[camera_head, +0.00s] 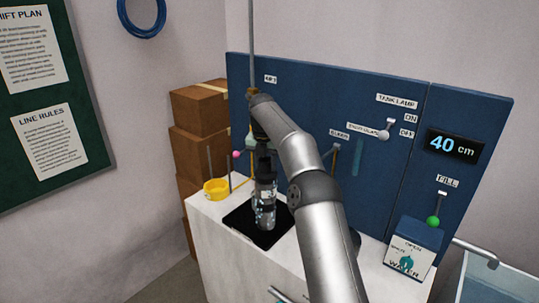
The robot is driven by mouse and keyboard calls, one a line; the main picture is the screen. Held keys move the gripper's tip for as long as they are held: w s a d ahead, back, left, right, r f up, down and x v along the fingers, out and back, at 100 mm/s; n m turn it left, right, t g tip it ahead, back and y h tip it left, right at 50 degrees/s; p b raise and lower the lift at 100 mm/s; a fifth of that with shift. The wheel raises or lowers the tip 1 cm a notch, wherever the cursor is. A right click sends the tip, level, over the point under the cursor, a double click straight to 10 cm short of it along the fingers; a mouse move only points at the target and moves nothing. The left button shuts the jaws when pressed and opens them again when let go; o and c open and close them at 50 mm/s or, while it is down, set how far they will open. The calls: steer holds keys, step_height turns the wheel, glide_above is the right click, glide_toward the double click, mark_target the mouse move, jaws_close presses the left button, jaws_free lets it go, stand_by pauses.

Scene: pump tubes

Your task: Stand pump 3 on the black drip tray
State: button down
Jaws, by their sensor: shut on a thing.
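The black drip tray (240,221) lies flat on the left part of the white counter top. My gripper (265,196) points down over the tray and is shut on a small pale grey-blue pump (265,218). The pump looks upright, but my gripper covers much of it. I cannot read a number on it. I cannot tell whether its foot touches the tray or hangs just above it.
A yellow cup-like holder (216,189) with thin upright rods stands left of the tray. A pink ball knob (236,154) is behind. The blue panel (310,110) rises at the back.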

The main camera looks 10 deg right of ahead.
mark_target(266, 195)
steer(key=shift+w+f, duration=0.4)
steer(key=shift+w, duration=0.05)
steer(key=shift+a+f+p, duration=0.1)
steer(key=shift+f+p, duration=0.2)
steer(key=shift+f, duration=1)
steer(key=c, duration=0.9)
jaws_free()
steer(key=shift+s+f, duration=0.1)
steer(key=shift+f, duration=0.25)
